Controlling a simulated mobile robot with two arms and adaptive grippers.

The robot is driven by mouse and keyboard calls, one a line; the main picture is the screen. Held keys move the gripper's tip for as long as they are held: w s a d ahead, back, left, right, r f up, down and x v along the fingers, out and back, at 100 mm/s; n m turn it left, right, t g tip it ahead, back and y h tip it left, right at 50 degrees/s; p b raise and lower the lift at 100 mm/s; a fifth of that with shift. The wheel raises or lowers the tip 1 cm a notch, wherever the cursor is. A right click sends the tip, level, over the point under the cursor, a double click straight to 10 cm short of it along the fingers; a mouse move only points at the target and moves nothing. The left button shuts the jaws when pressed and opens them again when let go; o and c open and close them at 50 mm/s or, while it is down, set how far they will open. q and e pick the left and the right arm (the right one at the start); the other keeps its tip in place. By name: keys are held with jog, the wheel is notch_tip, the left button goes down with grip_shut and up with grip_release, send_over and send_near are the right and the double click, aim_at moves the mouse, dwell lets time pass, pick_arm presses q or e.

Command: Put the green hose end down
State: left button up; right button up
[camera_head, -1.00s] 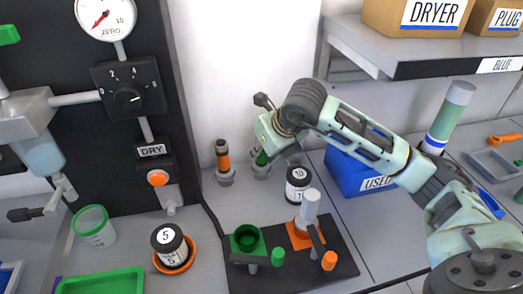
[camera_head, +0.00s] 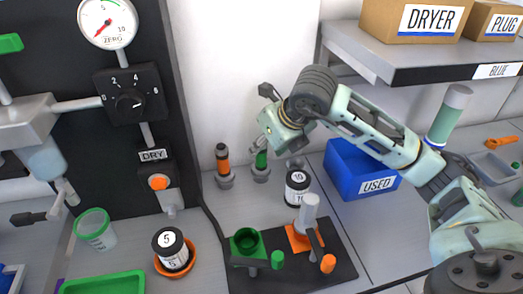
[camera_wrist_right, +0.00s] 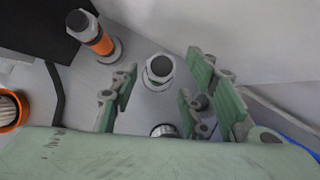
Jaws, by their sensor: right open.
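The green hose end (camera_head: 261,160) stands upright in a grey round holder (camera_head: 260,175) on the bench against the white wall. My left gripper is not in view.
An orange hose end (camera_head: 222,157) stands just left in its own holder. A jar marked 10 (camera_head: 297,187) is close in front. A black plate (camera_head: 335,268) with green and orange fittings lies nearer. A blue USED bin (camera_head: 347,181) is to the right.

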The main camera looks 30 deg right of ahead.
jog(key=shift+v, duration=1.95)
